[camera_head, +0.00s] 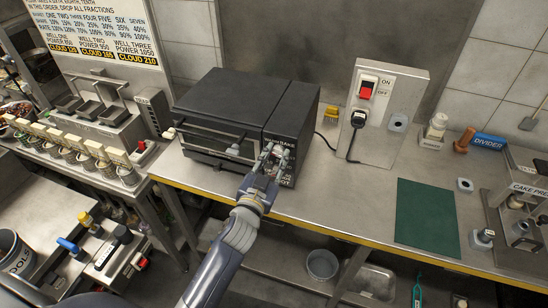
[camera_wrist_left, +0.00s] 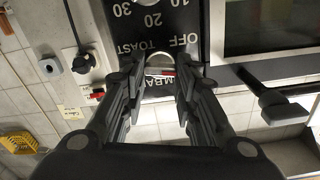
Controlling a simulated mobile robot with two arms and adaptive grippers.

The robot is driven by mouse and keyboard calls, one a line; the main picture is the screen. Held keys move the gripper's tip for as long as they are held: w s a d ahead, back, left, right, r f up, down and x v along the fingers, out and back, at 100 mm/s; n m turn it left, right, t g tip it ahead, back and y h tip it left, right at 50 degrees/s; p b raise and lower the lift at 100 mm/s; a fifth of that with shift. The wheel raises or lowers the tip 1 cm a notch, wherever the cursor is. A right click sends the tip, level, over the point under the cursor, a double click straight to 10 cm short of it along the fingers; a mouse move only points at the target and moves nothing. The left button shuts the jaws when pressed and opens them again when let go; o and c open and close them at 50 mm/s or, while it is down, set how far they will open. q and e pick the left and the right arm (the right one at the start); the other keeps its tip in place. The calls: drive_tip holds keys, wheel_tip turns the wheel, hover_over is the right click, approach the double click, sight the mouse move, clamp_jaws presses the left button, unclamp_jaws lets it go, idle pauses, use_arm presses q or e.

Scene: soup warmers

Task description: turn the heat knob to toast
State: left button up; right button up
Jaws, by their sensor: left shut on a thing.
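The dark toaster oven (camera_head: 238,100) stands on the steel counter against the wall. Its control panel (camera_wrist_left: 185,18) fills the top middle of the left wrist view, with the words TOAST and OFF and several timer numbers. My left gripper (camera_head: 267,160) is at the right side of the oven front. In the left wrist view its two dark fingers (camera_wrist_left: 160,80) are shut on the heat knob (camera_wrist_left: 160,62), a pale round piece with a red mark beside it. The fingers hide much of the knob and its lettering, so its exact setting cannot be read. My right gripper is not in view.
The oven door handle (camera_wrist_left: 282,105) sticks out beside the fingers. A wall switch box (camera_head: 385,105) with a plugged cord stands right of the oven. A green mat (camera_head: 427,220) lies farther right. The counter between them is mostly clear.

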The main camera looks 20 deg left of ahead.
use_arm(q)
drive_tip(key=m, duration=0.5)
drive_tip(key=shift+d+m, duration=0.1)
drive_tip(key=shift+m, duration=0.2)
drive_tip(key=m, duration=0.5)
drive_tip(key=shift+d+f, duration=0.1)
drive_tip(key=m, duration=0.6)
drive_tip(key=shift+f, duration=0.1)
drive_tip(key=m+p, duration=0.1)
drive_tip(key=m, duration=0.3)
drive_tip(key=shift+f, duration=0.1)
drive_tip(key=m+p, duration=0.1)
drive_tip(key=m, duration=0.4)
drive_tip(key=m+p, duration=0.1)
drive_tip(key=m, duration=0.2)
drive_tip(key=m+p, duration=0.2)
drive_tip(key=m, duration=0.2)
drive_tip(key=m+p, duration=0.1)
drive_tip(key=m, duration=0.2)
drive_tip(key=shift+a+m, duration=0.3)
drive_tip(key=shift+f+m+p, duration=0.15)
drive_tip(key=shift+m+p, duration=0.75)
drive_tip(key=shift+m, duration=0.6)
